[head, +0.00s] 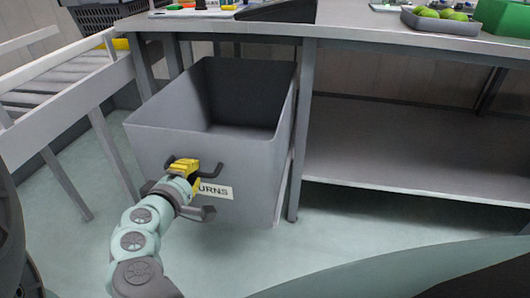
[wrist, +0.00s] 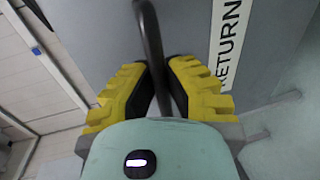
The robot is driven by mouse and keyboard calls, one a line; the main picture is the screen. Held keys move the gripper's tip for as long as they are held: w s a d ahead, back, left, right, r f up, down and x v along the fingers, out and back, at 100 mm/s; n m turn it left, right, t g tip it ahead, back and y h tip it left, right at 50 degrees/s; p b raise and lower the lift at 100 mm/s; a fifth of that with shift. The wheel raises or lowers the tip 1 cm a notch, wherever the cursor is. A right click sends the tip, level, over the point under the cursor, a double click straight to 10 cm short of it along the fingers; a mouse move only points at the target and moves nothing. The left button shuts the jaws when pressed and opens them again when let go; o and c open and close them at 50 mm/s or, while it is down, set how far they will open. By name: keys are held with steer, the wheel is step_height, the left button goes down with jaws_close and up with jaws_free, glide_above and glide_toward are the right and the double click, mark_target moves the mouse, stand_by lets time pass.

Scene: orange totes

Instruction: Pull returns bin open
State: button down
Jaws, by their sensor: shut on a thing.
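The returns bin (head: 240,155) is a grey open-topped box under the workbench, pulled partly out in front of the bench edge. Its label, partly hidden by my gripper in the head view, reads "RETURN" in the wrist view (wrist: 228,40). A dark bar handle (head: 208,172) sits on its front face. My gripper (head: 184,168), with yellow finger pads, is at the handle. In the wrist view the handle bar (wrist: 152,50) runs between the two yellow fingers (wrist: 158,88), which are shut on it. The inside of the bin looks empty where visible.
The workbench (head: 400,40) stands above and behind the bin, with a lower shelf (head: 400,145) to the right. A bench leg (head: 303,130) is close to the bin's right side. A conveyor with a pale rail (head: 65,75) stands at left. Floor in front is clear.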

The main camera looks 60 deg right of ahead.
steer(key=c, duration=1)
jaws_free()
steer(key=shift+a, duration=0.15)
